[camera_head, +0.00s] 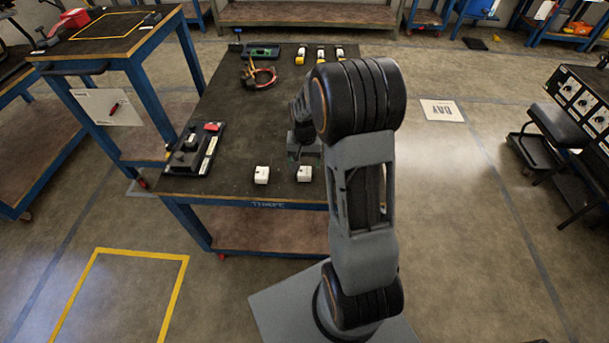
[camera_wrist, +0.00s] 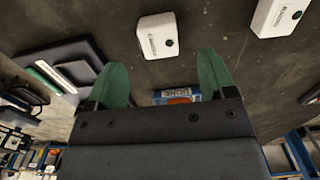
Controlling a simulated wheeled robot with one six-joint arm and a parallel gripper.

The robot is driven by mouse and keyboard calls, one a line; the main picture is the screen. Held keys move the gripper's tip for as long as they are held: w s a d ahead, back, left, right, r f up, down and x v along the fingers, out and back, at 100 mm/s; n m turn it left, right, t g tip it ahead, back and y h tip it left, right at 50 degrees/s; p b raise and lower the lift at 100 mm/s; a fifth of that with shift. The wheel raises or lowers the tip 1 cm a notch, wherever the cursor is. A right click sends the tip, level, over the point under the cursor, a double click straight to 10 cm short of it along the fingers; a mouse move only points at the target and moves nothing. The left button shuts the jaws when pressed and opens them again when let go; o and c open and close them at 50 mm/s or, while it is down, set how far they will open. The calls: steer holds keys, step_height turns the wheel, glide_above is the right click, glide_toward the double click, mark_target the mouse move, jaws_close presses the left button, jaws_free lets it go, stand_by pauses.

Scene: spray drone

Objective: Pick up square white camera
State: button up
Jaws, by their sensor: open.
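Two small white square cameras stand on the dark table near its front edge in the head view, a left one (camera_head: 262,175) and a right one (camera_head: 304,174). Both also show in the wrist view, one (camera_wrist: 158,35) ahead of the fingers near the top middle and the other (camera_wrist: 280,16) at the top right, cut by the edge. Each has a dark round spot and small lettering. My gripper (camera_wrist: 162,62) shows green fingers spread apart with nothing held. In the head view my gripper (camera_head: 304,150) is just behind the right camera, partly hidden by my arm.
A black tray (camera_head: 196,150) with a red item lies left on the table (camera_head: 235,135). An orange-and-black cable (camera_head: 258,74), a green board (camera_head: 262,51) and several yellow-and-white items (camera_head: 320,54) lie at the back. The table's middle is largely clear.

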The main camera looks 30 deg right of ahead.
mark_target(305, 170)
steer(key=shift+d+f+b, duration=0.1)
steer(key=shift+f+b, duration=0.4)
steer(key=shift+f, duration=2.45)
steer(key=shift+c, duration=0.3)
steer(key=c, duration=1)
steer(key=shift+o, duration=0.2)
steer(key=shift+r, duration=0.1)
